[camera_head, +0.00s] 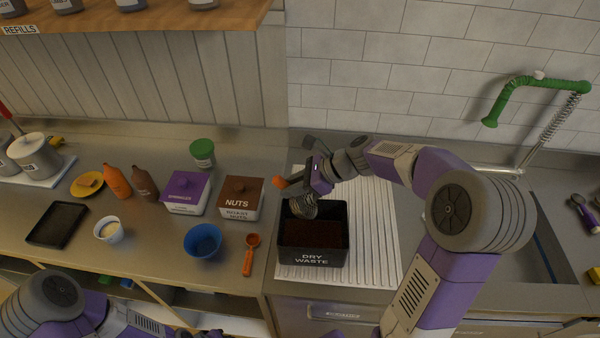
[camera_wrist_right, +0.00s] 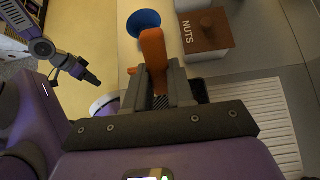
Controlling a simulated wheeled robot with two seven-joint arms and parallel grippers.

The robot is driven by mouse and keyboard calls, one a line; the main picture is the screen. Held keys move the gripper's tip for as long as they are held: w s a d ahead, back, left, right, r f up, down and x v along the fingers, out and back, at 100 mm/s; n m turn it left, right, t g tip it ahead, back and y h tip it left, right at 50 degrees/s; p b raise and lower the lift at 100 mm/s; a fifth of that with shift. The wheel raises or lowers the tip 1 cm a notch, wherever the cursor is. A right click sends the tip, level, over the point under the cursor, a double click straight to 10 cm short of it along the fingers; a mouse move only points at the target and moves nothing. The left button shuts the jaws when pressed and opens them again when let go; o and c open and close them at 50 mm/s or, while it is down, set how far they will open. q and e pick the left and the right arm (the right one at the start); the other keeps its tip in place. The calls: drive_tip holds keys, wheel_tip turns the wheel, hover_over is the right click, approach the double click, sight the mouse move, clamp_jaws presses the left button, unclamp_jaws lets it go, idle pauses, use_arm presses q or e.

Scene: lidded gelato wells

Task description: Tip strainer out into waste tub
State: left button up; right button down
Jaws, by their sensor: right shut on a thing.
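My right gripper (camera_head: 318,178) is shut on the strainer, whose orange handle end (camera_head: 281,183) sticks out to the left. The strainer's grey mesh bowl (camera_head: 303,207) hangs tilted at the back left of the black waste tub (camera_head: 312,260), over its opening. The tub is labelled DRY WASTE and has dark brown matter inside. In the right wrist view the orange handle (camera_wrist_right: 153,50) stands up between the jaws; the bowl is mostly hidden there. My left gripper (camera_wrist_right: 80,72) shows in that view with its fingers apart, empty, away from the tub.
The tub stands on a ribbed drainboard (camera_head: 375,225), left of a sink (camera_head: 540,235). To its left are a brown NUTS box (camera_head: 241,198), a purple SPRINKLES box (camera_head: 186,192), a blue bowl (camera_head: 202,241) and an orange scoop (camera_head: 250,255). A green faucet (camera_head: 530,85) rises behind the sink.

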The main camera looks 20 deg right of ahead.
sight(303, 206)
drive_tip(key=shift+w+a+f+g+h+p, duration=0.35)
drive_tip(key=shift+a+g+h+p, duration=0.4)
drive_tip(key=shift+p, duration=1.75)
drive_tip(key=shift+w+a+f+g+h+p, duration=0.4)
drive_tip(key=shift+h+p, duration=0.55)
drive_tip(key=shift+p, duration=1.55)
drive_tip(key=f+g+h, duration=0.1)
drive_tip(key=a+f+g+h, duration=0.1)
drive_tip(key=f+h, duration=0.1)
drive_tip(key=w+f+g+h, duration=0.1)
drive_tip(key=f+h, duration=0.1)
drive_tip(key=shift+a+f, duration=0.1)
drive_tip(key=shift+a, duration=0.15)
